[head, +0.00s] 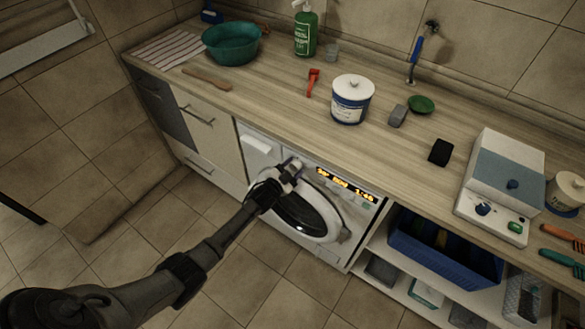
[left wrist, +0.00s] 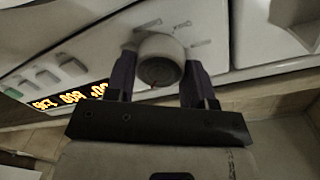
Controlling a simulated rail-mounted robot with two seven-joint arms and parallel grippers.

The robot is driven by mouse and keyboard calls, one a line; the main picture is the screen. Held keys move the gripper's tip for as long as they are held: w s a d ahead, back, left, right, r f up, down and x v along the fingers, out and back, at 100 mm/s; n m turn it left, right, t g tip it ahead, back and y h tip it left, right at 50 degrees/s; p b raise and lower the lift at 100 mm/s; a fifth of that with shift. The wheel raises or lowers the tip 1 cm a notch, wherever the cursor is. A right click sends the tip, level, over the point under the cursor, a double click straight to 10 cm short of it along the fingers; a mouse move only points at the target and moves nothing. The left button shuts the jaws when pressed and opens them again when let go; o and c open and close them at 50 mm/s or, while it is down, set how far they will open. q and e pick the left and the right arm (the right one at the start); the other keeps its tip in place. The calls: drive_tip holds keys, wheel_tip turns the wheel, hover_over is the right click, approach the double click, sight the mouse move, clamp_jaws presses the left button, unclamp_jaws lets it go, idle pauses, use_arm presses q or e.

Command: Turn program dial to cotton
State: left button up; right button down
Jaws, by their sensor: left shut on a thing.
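The white washing machine (head: 334,235) stands under the counter, its round door below the control panel. The round program dial (left wrist: 160,60) shows in the left wrist view between the two dark fingers of my left gripper (left wrist: 159,72). The gripper is shut on the dial, one finger on each side. In the head view my left gripper (head: 288,170) is at the panel's left part and hides most of the dial. Small labels ring the dial, too blurred to read. The lit orange display (head: 345,185) is right of the dial and ends in 1:40. My right gripper is not in view.
The wooden counter (head: 270,105) overhangs the machine just above the panel. A white tub (head: 351,100), green bottle (head: 305,32) and teal basin (head: 230,45) stand on it. A blue crate (head: 440,255) sits on the open shelf to the right. The floor in front is clear.

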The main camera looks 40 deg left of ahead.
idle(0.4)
use_arm(q)
drive_tip(key=o, duration=0.7)
drive_tip(key=shift+o, duration=1.1)
drive_tip(key=shift+s, duration=0.1)
drive_tip(key=s+p, duration=0.1)
drive_tip(key=s, duration=1.2)
drive_tip(key=shift+s+d+r+p, duration=0.25)
drive_tip(key=shift+s+r+p, duration=0.05)
